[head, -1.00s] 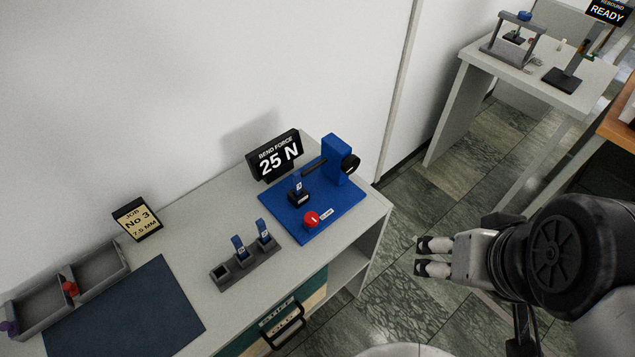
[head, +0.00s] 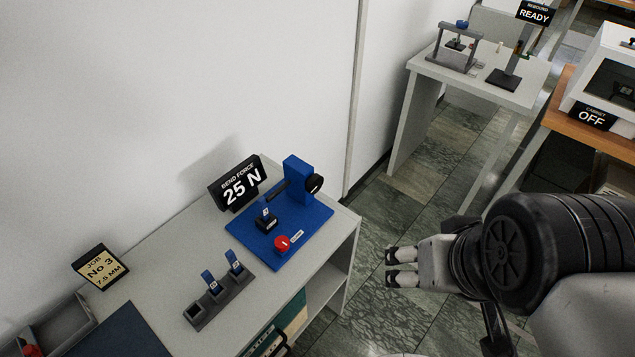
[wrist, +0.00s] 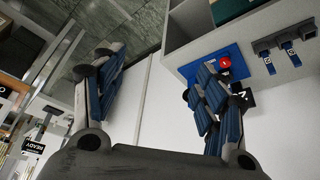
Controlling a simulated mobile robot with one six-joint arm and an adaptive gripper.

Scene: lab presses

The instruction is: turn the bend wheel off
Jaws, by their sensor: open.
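A small blue piece stands in the black holder (head: 266,219) on the base. My gripper (head: 390,267) is open and empty, out over the floor to the right of the bench. In the wrist view my gripper (wrist: 160,95) shows spread fingers, with the red knob (wrist: 224,63) beyond the right finger.
A grey rack (head: 222,300) with blue pieces stands in front of the press. A job sign (head: 100,267) stands at the left. Another table (head: 470,82) and a cabinet marked OFF (head: 590,117) are at the back right. Open floor lies between.

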